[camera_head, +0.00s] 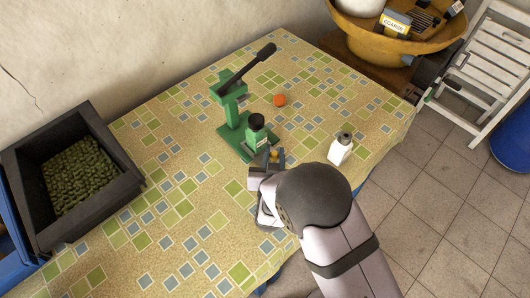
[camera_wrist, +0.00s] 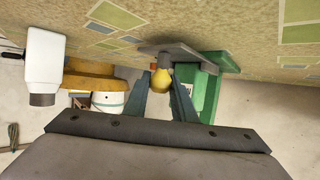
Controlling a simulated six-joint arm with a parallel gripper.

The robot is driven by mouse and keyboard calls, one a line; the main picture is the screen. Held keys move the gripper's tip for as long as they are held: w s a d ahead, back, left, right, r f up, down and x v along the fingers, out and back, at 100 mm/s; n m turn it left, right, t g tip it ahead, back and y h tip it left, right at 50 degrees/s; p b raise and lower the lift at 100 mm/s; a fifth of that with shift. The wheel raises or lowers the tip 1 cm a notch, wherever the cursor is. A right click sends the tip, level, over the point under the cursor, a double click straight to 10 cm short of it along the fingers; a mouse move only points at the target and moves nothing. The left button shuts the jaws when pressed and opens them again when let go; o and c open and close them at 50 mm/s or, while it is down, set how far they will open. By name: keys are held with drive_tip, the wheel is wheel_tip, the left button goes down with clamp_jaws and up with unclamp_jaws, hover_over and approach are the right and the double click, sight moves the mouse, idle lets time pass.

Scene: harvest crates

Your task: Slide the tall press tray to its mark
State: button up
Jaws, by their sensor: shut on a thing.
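A green press (camera_head: 232,104) with a long black lever stands on the table, and a green jar with a black cap (camera_head: 256,131) stands on its base. My gripper (camera_head: 270,162) is at the near end of the press base. In the wrist view, its fingers (camera_wrist: 161,88) are closed on a yellow knob (camera_wrist: 162,80). The knob is at a flat grey plate (camera_wrist: 190,53), which seems to be the tray, beside the green press base (camera_wrist: 215,62). The knob also shows in the head view (camera_head: 275,154). My gripper hides much of the tray, and I cannot make out its mark.
A white bottle (camera_head: 341,148) stands close to the right of my gripper. A black crate (camera_head: 113,158) of green produce is at the left. The patterned table (camera_head: 165,215) is clear between crate and press.

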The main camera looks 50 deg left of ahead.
sight(260, 143)
drive_tip(key=shift+w+a+b, duration=0.2)
drive_tip(key=shift+a+b, duration=0.65)
drive_tip(key=shift+a, duration=2.45)
drive_tip(key=o, duration=1.1)
